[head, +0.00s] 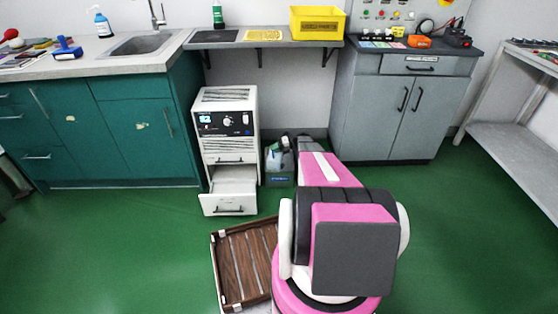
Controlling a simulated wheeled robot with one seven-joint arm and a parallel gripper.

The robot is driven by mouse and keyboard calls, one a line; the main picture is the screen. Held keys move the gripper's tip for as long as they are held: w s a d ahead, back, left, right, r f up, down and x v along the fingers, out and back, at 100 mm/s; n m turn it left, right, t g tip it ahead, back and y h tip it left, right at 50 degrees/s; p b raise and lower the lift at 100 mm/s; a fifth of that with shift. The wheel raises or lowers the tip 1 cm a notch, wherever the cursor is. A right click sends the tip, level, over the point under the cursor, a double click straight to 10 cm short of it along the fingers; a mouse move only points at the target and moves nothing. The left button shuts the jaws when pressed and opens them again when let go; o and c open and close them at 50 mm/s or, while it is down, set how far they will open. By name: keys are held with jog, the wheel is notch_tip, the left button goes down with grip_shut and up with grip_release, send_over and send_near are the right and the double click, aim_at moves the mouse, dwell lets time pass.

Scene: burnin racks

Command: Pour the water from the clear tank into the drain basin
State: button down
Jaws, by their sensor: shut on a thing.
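A greyish see-through tank (279,166) with a blue label low on its front stands at the floor, just right of the white cabinet unit. It looks upright; its water level cannot be made out. My gripper (284,146) is small and far off at the tank's top, and appears shut on it. My pink arm hides part of the tank's right side. A grey sink basin (143,44) is set in the counter at the upper left and may be the drain basin.
The white unit (227,125) has its lower drawer (232,191) pulled out. A wooden slatted tray (241,262) lies on the floor in front. A wall shelf (262,45) overhangs the tank. Green floor is clear at left and right.

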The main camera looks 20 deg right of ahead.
jog(key=shift+w+d+m+y, duration=0.25)
jog(key=shift+w+d, duration=0.15)
jog(key=shift+w, duration=0.25)
jog(key=shift+w+d+m+y, duration=0.15)
jog(key=shift+w+d+m, duration=0.15)
jog(key=shift+w, duration=0.35)
jog(key=shift+d, duration=0.1)
jog(key=shift+w+d+f+m+g+y, duration=0.2)
jog(key=shift+w+d+m, duration=0.1)
jog(key=shift+w, duration=0.15)
jog(key=shift+w+d+f+m+g+y, duration=0.15)
jog(key=shift+w+d+m+g, duration=0.1)
jog(key=shift+w, duration=0.2)
jog(key=shift+w+d+r, duration=0.1)
jog(key=shift+w+d, duration=0.05)
jog(key=shift+w, duration=0.05)
jog(key=shift+w+d+m, duration=0.15)
jog(key=shift+w+m, duration=0.05)
jog(key=shift+m, duration=0.1)
jog(key=shift+w+d+r, duration=0.15)
jog(key=shift+w+d, duration=0.05)
jog(key=shift+w+d+r+m+y, duration=0.1)
jog(key=shift+w+d+m+y, duration=0.2)
jog(key=shift+w+m, duration=0.15)
jog(key=shift+w+d+r+m+y, duration=0.1)
jog(key=shift+w+d+m+y, duration=0.2)
jog(key=shift+w, duration=0.25)
jog(key=shift+w, duration=0.2)
